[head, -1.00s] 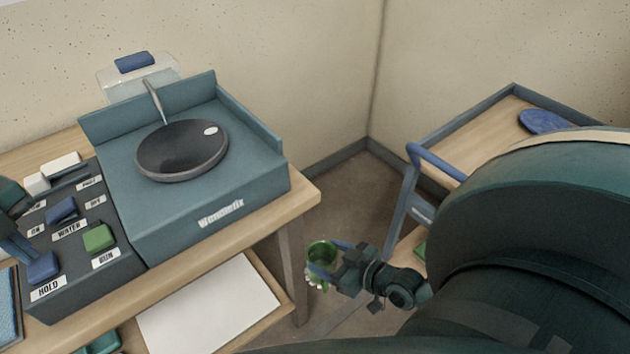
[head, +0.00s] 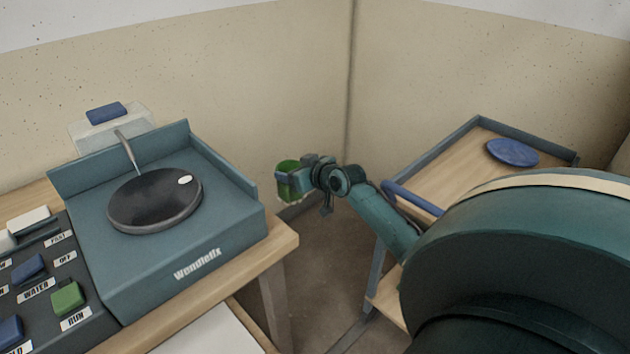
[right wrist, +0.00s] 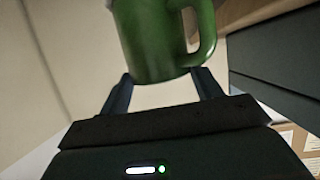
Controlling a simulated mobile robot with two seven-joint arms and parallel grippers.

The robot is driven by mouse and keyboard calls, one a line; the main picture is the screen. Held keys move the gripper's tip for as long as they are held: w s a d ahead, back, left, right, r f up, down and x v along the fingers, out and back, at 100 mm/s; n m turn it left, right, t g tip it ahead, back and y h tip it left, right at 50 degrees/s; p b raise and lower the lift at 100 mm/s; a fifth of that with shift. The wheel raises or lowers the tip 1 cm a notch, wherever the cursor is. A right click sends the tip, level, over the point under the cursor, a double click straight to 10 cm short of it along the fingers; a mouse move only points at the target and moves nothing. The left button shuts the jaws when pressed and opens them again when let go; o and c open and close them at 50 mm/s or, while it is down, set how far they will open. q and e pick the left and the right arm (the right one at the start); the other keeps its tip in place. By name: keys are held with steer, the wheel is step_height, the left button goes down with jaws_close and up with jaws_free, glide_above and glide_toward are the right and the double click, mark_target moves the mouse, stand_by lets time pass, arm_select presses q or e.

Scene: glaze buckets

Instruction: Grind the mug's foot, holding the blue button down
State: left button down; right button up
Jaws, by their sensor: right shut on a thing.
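The green mug (head: 289,176) is held in the air by my right gripper (head: 290,177), to the right of the grinder. In the right wrist view the mug (right wrist: 155,40) sits between the two fingers (right wrist: 165,88), its handle at the right. The teal grinder (head: 140,267) has a dark round grinding wheel (head: 155,205) with a thin spout above it. On the control panel, the blue button (head: 10,331) by the partly cut-off HOLD label is at the lower left. The green RUN button (head: 67,298) is beside it. My left gripper is out of view.
A wooden table (head: 268,240) bears the grinder. A trolley (head: 470,150) with a blue handle and a blue disc (head: 513,152) stands at the right. A clear box with a blue top (head: 106,113) is behind the grinder. The floor between table and trolley is free.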

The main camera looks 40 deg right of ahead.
steer(key=w+a+r+n+y, duration=0.25)
steer(key=a+r, duration=0.25)
steer(key=r, duration=0.5)
steer(key=w+a+r+n+g+y, duration=0.1)
steer(key=w+a+r+y, duration=0.15)
steer(key=a+r, duration=0.5)
steer(key=w+a+r+n+y, duration=0.1)
steer(key=w+a+r+n, duration=0.2)
steer(key=r, duration=0.8)
steer(key=s+a+f+n+g+y, duration=0.1)
steer(key=s+a+f+y, duration=0.15)
steer(key=a, duration=0.35)
steer(key=s+a+f+n+g+y, duration=0.1)
steer(key=s+a+f+n+g, duration=0.15)
steer(key=a, duration=0.25)
step_height(320, 180, down, 6)
steer(key=shift+a+f, duration=0.2)
steer(key=shift+a, duration=0.1)
steer(key=shift+f+t+y, duration=0.25)
steer(key=shift+f, duration=0.2)
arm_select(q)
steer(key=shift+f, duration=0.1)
arm_select(e)
steer(key=shift+s, duration=0.1)
